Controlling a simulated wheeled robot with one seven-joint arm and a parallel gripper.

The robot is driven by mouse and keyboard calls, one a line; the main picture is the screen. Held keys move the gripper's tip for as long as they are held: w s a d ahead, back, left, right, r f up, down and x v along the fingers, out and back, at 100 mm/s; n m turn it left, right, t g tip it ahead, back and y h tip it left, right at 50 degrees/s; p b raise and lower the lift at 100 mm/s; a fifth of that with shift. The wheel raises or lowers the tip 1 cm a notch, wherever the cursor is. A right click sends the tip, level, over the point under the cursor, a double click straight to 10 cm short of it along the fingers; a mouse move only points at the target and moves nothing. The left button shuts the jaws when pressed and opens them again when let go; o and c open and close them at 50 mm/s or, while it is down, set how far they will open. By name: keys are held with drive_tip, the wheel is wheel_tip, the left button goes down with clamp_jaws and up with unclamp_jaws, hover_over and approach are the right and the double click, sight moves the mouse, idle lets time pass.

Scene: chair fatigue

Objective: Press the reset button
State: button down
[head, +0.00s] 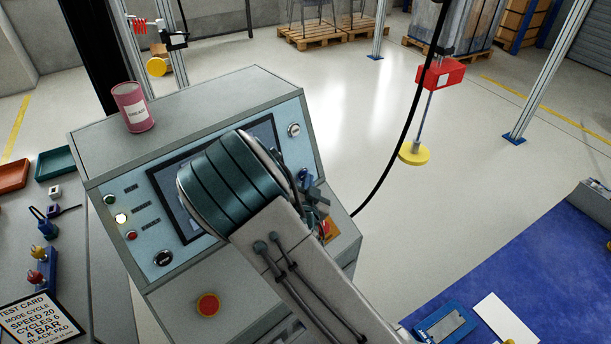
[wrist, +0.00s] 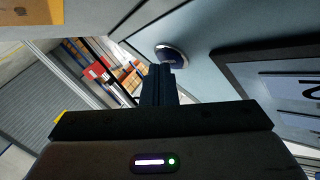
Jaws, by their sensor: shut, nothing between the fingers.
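The grey control cabinet's slanted light-blue panel (head: 137,184) carries a screen and several buttons. A blue round button (wrist: 171,55) in a pale ring shows in the wrist view, just beyond my gripper's fingertips (wrist: 158,68). The fingers are together, with nothing between them; I cannot tell whether they touch the button. In the head view my dark wrist covers much of the screen, and the fingers are mostly hidden at the panel's right edge. A green button (head: 109,199), a lit white button (head: 120,218) and a red button (head: 131,236) sit at the panel's left. Their labels are unreadable.
A red emergency button (head: 207,304) is on the cabinet's lower front. A pink can (head: 133,107) stands on top. A black cable (head: 403,137) hangs right of the cabinet. A test card (head: 38,318) lies on the left bench. Open floor lies behind.

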drive_tip(key=shift+s+d+r, duration=0.15)
drive_tip(key=shift+s+d, duration=0.35)
drive_tip(key=s+d, duration=0.1)
drive_tip(key=s+d+r+b, duration=0.1)
drive_tip(key=s+d, duration=0.1)
drive_tip(key=shift+s+d+r, duration=0.1)
drive_tip(key=shift+s+d, duration=0.05)
drive_tip(key=shift+d, duration=0.1)
idle(0.4)
idle(0.5)
